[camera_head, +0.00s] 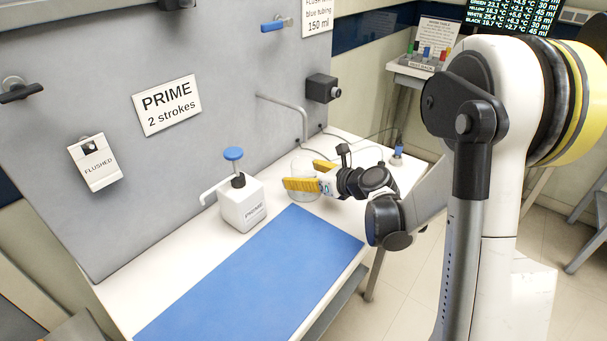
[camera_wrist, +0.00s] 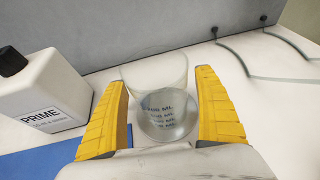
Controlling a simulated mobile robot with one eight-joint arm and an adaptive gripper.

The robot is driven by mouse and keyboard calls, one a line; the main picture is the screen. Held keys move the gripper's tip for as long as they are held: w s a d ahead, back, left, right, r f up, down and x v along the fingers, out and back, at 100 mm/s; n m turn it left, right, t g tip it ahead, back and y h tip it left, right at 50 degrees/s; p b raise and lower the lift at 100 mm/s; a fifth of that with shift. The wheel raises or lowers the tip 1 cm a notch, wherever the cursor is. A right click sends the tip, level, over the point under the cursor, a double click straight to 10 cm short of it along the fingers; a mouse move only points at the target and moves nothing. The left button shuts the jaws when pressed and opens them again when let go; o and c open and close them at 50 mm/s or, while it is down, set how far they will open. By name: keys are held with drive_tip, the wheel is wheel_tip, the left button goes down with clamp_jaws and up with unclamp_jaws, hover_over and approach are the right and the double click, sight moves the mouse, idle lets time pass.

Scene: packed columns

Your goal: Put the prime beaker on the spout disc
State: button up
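The prime beaker (camera_wrist: 160,104) is clear glass with dark volume marks. It stands between my yellow fingers in the wrist view, and shows faintly in the head view (camera_head: 304,163) beside the bench's back wall. My gripper (camera_head: 308,175) is low over the white bench, with its fingers (camera_wrist: 162,85) spread on either side of the glass. A narrow gap seems to show at the fingers; firm contact is not clear. A grey bent spout (camera_head: 303,122) comes from the wall and ends near the beaker in the head view. I cannot make out the spout disc.
A white PRIME bottle (camera_head: 242,204) with a blue pump top stands left of my gripper; it also shows in the wrist view (camera_wrist: 42,92). A blue mat (camera_head: 260,270) in front is clear. Thin tubes (camera_wrist: 285,60) lie on the bench to the right.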

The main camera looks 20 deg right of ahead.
drive_tip(key=shift+r, duration=0.25)
drive_tip(key=p+v, duration=0.4)
drive_tip(key=v, duration=0.8)
drive_tip(key=s+a+r+n+g+h, duration=0.2)
drive_tip(key=s+n, duration=0.8)
drive_tip(key=n, duration=0.5)
drive_tip(key=s+a+r+n+g+h, duration=0.2)
drive_tip(key=s+n, duration=0.8)
drive_tip(key=n, duration=0.5)
drive_tip(key=shift+a+r+g+h, duration=0.4)
drive_tip(key=shift+a+r+h, duration=0.25)
drive_tip(key=shift+h, duration=0.55)
